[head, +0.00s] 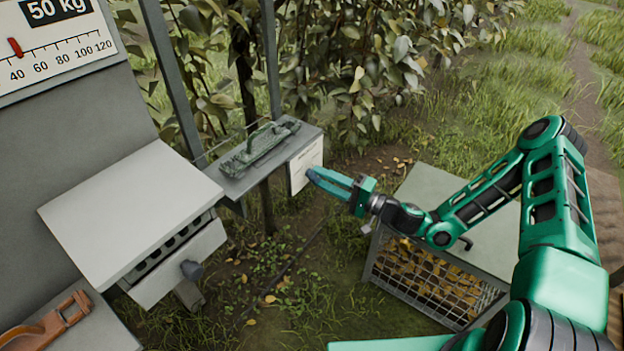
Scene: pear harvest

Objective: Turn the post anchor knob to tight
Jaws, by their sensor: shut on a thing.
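A small white plate (305,167) with faint marks is fixed to the front of a grey shelf, between metal posts. My gripper (313,175) reaches in from the right, with its blue-green fingers closed at the right edge of this plate. It is shut on the post anchor knob there. The fingers hide the knob, so its shape and turn angle cannot be seen. The marks on the plate are too small to read.
A grey-green clamp-like tool (259,147) lies on the shelf (232,187). Left of it is a grey box (135,215) with a dark knob (192,270). A mesh-sided crate (425,283) stands below my arm. An orange-brown tool (48,325) lies at lower left. Foliage is behind.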

